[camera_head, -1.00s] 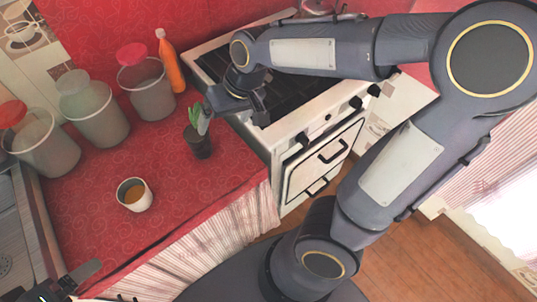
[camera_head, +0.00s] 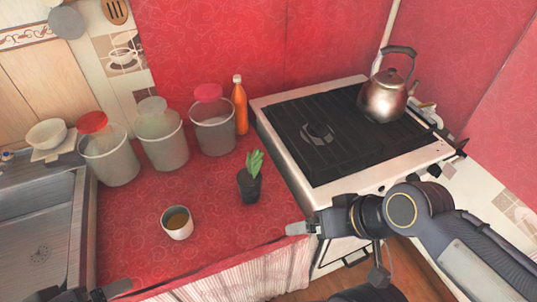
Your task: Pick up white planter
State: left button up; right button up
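The white planter (camera_head: 177,228) is a small round white pot with brown content. It stands upright on the red-patterned oilcloth counter (camera_head: 135,245), near the front. My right gripper (camera_head: 300,228) is over the counter's front right edge, to the right of the planter and well apart from it. It is seen edge-on, and the gap between its fingers does not show. My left gripper (camera_head: 112,289) is at the bottom left, in front of the planter, mostly cut off by the frame. Neither gripper touches the planter.
A dark pot with a green plant (camera_head: 250,185) stands right of the planter. Several lidded bins (camera_head: 163,145) and an orange bottle (camera_head: 239,108) line the back. A stove (camera_head: 335,140) with a kettle (camera_head: 385,97) is right; a sink (camera_head: 40,235) is left.

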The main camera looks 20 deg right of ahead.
aim_at(177, 220)
jog(key=k+l+z, duration=0.4)
jog(key=k+l, duration=0.25)
jog(key=k, duration=0.15)
